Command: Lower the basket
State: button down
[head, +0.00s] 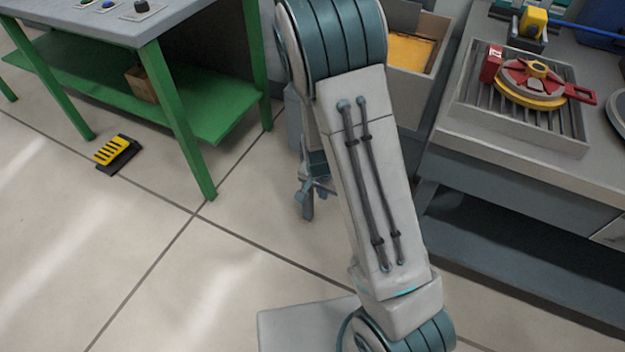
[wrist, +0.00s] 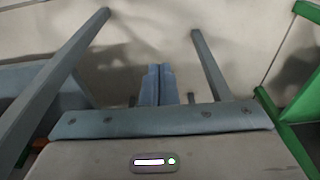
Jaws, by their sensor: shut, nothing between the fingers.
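I cannot make out a basket in either view. My gripper (head: 308,208) hangs low over the floor in the head view, partly hidden behind my arm. In the wrist view its two blue-grey fingers (wrist: 158,72) lie side by side, shut and empty. A control panel with several buttons (head: 108,5) is on the green table at the top left, cut off by the picture edge. A black and yellow foot pedal (head: 116,153) lies on the floor, left of my gripper and apart from it.
The green table (head: 180,120) stands left of my gripper, with a small brown box (head: 142,84) on its lower shelf. A grey bench (head: 460,165) at the right holds a tray with a red and yellow wheel (head: 530,82). The tiled floor at lower left is clear.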

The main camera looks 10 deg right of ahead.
jog(key=s+a+r+p, duration=0.4)
jog(key=s+a+r, duration=0.2)
jog(key=s, duration=0.2)
jog(key=shift+s+a+r, duration=0.15)
jog(key=shift+s+r, duration=0.05)
jog(key=shift+r, duration=0.15)
jog(key=s+d+r+n, duration=0.3)
jog(key=s+d+r, duration=0.1)
jog(key=r, duration=0.7)
jog(key=s+d+r+n+y, duration=0.1)
jog(key=s+d+r+n, duration=0.3)
jog(key=r, duration=0.6)
jog(key=shift+s+d+r, duration=0.25)
jog(key=shift+d+r, duration=0.15)
jog(key=shift+d, duration=0.2)
jog(key=shift+a, duration=0.1)
